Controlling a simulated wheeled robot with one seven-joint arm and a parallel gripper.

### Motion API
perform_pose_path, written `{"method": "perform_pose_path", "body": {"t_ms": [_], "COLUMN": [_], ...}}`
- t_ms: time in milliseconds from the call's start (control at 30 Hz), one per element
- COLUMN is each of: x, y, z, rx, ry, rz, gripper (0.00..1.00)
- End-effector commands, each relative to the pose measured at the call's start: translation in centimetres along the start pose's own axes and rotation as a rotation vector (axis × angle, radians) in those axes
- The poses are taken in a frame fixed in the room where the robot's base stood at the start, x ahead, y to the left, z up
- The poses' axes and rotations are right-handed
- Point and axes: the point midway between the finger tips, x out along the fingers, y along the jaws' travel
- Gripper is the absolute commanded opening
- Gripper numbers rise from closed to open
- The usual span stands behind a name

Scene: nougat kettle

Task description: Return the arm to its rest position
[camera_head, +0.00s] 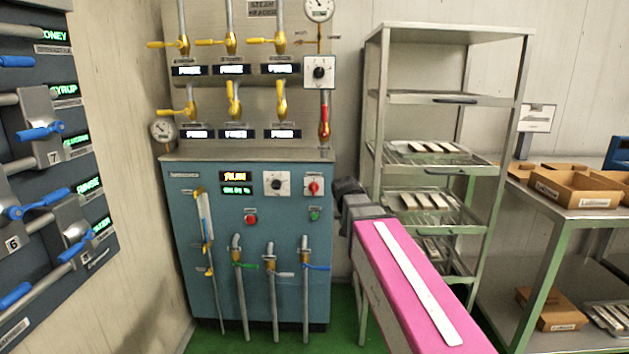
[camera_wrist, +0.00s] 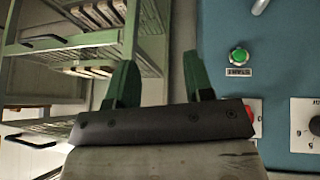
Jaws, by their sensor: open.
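My pink arm (camera_head: 410,285) reaches forward from the lower right in the head view. My gripper (camera_head: 347,190) is at its far end, in front of the gap between the blue kettle cabinet (camera_head: 215,295) and the metal rack (camera_head: 378,100). In the wrist view my gripper (camera_wrist: 160,62) shows two green fingers spread apart with nothing between them. The wrist view appears upside down, with the cabinet's green button (camera_wrist: 238,56) to the right of the fingers and apart from them. The fingertips are small and dark in the head view.
The rack with trays of bars (camera_head: 425,148) stands close to the right of my gripper. A bench with cardboard boxes (camera_head: 575,187) is farther right. A panel with blue levers (camera_head: 60,150) is at the left. Green floor shows between.

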Motion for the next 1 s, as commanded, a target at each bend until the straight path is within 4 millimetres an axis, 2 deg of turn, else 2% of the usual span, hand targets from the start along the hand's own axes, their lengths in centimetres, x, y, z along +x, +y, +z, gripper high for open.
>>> {"method": "perform_pose_path", "body": {"t_ms": [33,300,600,700,800,1000], "x": [1.4,7.1,11.2,11.9,12.3,12.5], "y": [0.6,2.6,4.4,4.8,5.0,5.1], "z": [2.2,11.7,22.2,24.9,26.6,27.7], "rx": [-0.005,-0.038,-0.059,-0.061,-0.063,-0.064], "ry": [-0.040,-0.226,-0.418,-0.465,-0.495,-0.515], "rz": [-0.005,-0.049,-0.119,-0.141,-0.158,-0.169], "gripper": [0.47,0.47,0.47,0.47,0.47,0.47]}}
